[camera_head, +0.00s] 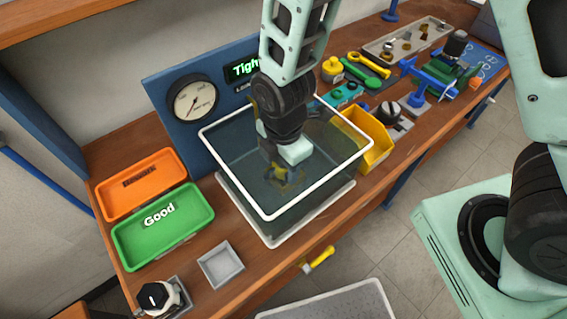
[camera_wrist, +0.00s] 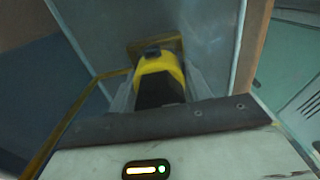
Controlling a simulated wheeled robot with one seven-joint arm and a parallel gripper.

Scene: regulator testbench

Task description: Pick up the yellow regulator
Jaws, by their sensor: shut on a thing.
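The yellow regulator (camera_wrist: 157,66) shows in the wrist view between the two fingers of my gripper (camera_wrist: 160,88), with a dark part facing the palm. My gripper is shut on it. In the head view, my gripper (camera_head: 281,172) points down inside a clear tank (camera_head: 221,187) with a white rim, and the yellow regulator (camera_head: 284,180) is seen dimly through the tank. Whether the regulator touches the tank floor cannot be told.
A gauge (camera_head: 192,101) on a blue panel stands behind the tank. An orange tray (camera_head: 143,183) and a green "Good" tray (camera_head: 186,222) lie to the left. A yellow bin (camera_head: 379,148) stands close on the right. A small grey tray (camera_head: 221,265) sits in front.

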